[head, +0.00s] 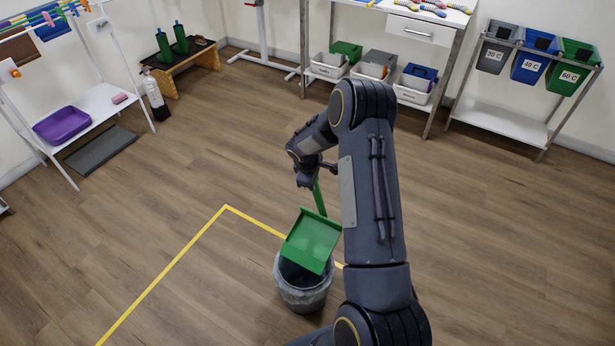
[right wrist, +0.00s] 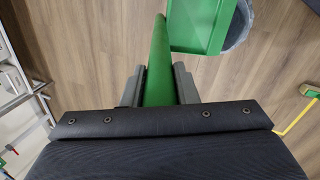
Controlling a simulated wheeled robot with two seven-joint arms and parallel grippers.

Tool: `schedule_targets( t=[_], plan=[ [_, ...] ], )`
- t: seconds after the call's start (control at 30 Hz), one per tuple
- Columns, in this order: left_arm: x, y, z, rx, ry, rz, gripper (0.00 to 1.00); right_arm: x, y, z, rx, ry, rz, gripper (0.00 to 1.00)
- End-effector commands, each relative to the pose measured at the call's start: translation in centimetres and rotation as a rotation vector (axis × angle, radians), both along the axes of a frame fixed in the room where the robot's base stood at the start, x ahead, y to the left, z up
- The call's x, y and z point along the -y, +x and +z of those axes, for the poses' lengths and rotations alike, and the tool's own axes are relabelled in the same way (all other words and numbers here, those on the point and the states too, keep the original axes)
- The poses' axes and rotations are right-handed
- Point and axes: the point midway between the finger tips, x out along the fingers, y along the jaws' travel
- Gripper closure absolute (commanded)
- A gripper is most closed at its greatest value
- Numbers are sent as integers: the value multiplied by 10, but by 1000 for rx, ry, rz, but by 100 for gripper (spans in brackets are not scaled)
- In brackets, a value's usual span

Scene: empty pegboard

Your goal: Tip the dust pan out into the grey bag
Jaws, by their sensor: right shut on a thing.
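The green dust pan (head: 312,240) is over the open top of a bin lined with a grey bag (head: 302,297), in the middle of the head view. The pan looks tilted, and its underside or inside cannot be told apart. My right gripper (head: 314,170) is shut on the pan's green handle. In the right wrist view the handle (right wrist: 159,70) runs between the two fingers (right wrist: 160,88). The pan (right wrist: 200,25) and part of the grey bag (right wrist: 238,25) show at the top there. Any contents of the pan are hidden. My left gripper is not in view.
Yellow tape (head: 170,268) marks the wood floor beside the bin. A rack with 30, 40 and 60 C bins (head: 527,65) stands at the back right. A white bench with a purple tray (head: 62,125) stands at left. The floor between is free.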

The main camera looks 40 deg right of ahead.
Motion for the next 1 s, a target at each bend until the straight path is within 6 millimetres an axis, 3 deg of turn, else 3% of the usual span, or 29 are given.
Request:
schedule_targets(
  t=[0.03,0.13,0.33,0.77,0.83,1.0],
  plan=[
    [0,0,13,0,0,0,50,9,3,3,-7,19,-7,100],
    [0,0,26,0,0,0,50,23,7,-1,-21,60,-10,100],
    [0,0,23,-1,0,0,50,50,19,-15,-48,135,-9,100],
    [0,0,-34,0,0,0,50,98,41,-37,-108,276,-6,100],
    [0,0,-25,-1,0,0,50,98,42,-18,-110,282,1,100],
    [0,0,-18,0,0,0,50,99,41,4,-111,278,0,100]
  ],
)
